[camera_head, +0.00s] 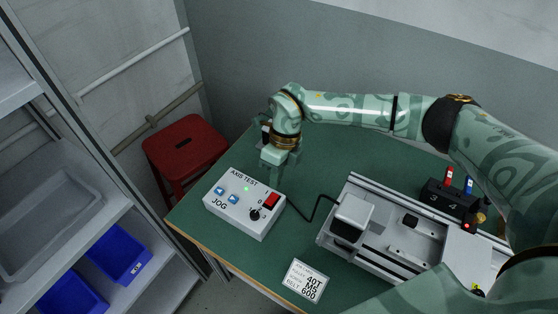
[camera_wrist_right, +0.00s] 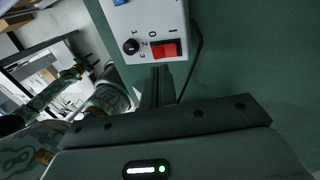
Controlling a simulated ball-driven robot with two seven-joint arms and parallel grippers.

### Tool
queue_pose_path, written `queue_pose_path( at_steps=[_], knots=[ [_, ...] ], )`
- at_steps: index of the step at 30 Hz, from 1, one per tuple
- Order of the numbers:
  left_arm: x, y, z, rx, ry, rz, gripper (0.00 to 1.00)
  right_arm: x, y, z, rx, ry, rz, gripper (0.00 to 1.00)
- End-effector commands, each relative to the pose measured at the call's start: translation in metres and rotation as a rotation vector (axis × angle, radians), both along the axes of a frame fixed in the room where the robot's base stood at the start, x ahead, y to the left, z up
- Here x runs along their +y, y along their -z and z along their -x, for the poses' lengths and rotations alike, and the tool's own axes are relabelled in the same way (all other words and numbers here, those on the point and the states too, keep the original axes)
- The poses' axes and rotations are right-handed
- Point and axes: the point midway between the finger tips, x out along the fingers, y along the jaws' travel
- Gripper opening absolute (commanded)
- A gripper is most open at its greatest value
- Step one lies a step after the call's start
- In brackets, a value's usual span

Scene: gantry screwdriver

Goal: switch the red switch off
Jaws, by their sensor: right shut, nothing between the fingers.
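A white box labelled AXIS TEST (camera_head: 232,212) sits on the green table, with a red rocker switch (camera_head: 271,201) near its right end. In the right wrist view the red switch (camera_wrist_right: 164,50) lies beside the 0 and I marks. Which side is pressed I cannot tell for sure. My right gripper (camera_head: 273,181) points down just behind the box, near the switch. Its fingers (camera_wrist_right: 160,74) are shut and empty, with tips close to the switch's edge; contact is unclear. My left gripper is not in view.
The box also carries a black knob (camera_head: 255,214) and blue buttons (camera_head: 233,198). A black cable runs right to a grey gantry (camera_head: 383,267). A label card (camera_head: 304,281) lies in front. A red stool (camera_head: 184,146) and a shelf with blue bins (camera_head: 118,254) stand left.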

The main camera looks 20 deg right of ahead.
Motion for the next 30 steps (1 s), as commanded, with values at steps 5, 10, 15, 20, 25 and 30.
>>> queue_pose_path(
  at_steps=[5,10,15,20,25,30],
  knots=[
    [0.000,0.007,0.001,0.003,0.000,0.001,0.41,0.008,0.031,0.006,0.003,-0.001,0.000,0.00],
    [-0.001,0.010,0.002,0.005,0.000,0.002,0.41,0.011,0.045,0.009,0.001,0.000,0.001,0.00],
    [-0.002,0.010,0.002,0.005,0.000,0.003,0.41,0.012,0.048,0.010,-0.001,0.000,0.001,0.00],
    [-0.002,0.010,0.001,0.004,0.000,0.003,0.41,0.012,0.048,0.010,-0.001,0.000,0.001,0.00],
    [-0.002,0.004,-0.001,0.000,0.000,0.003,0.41,0.017,0.052,0.013,-0.002,-0.002,0.001,0.00],
    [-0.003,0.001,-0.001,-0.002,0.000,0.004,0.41,0.021,0.059,0.018,0.004,-0.003,0.000,0.00]
  ],
)
